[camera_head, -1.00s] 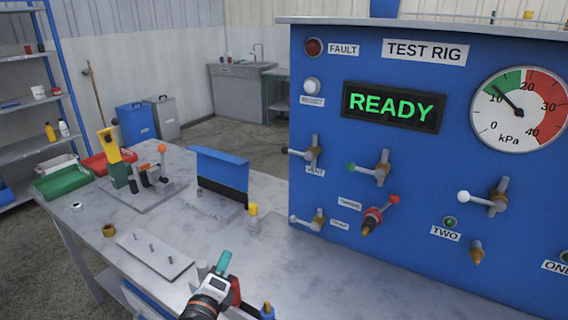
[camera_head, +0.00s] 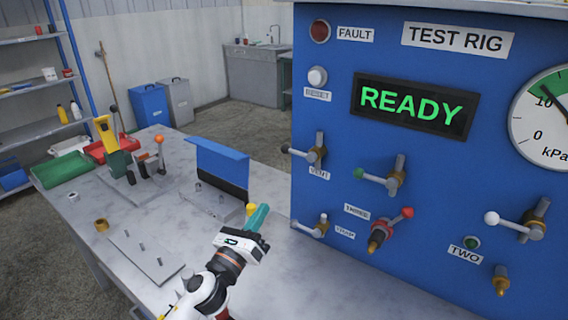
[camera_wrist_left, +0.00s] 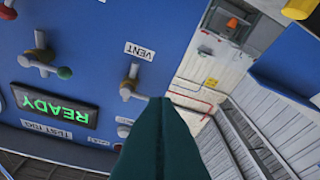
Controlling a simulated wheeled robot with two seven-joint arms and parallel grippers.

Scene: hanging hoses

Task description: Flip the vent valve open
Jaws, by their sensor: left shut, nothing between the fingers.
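The vent valve (camera_head: 315,152) is on the upper left of the blue test rig panel, above its VENT label. Its lever lies about level, with a dark knob (camera_head: 286,149) pointing left. In the left wrist view, which is upside down, the valve (camera_wrist_left: 130,84) shows beside the fingertips, and its lever end is partly hidden behind them. My left gripper (camera_head: 258,216) is shut and empty, below and left of the valve in the head view. Its teal fingers (camera_wrist_left: 160,140) show together in the wrist view. My right gripper is not in view.
A white-tipped valve (camera_head: 312,228) sits below the vent valve, and a green-knobbed valve (camera_head: 388,180) is to its right. A blue upright plate (camera_head: 222,165) stands on the grey table (camera_head: 215,265). The READY display (camera_head: 412,105) is lit green.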

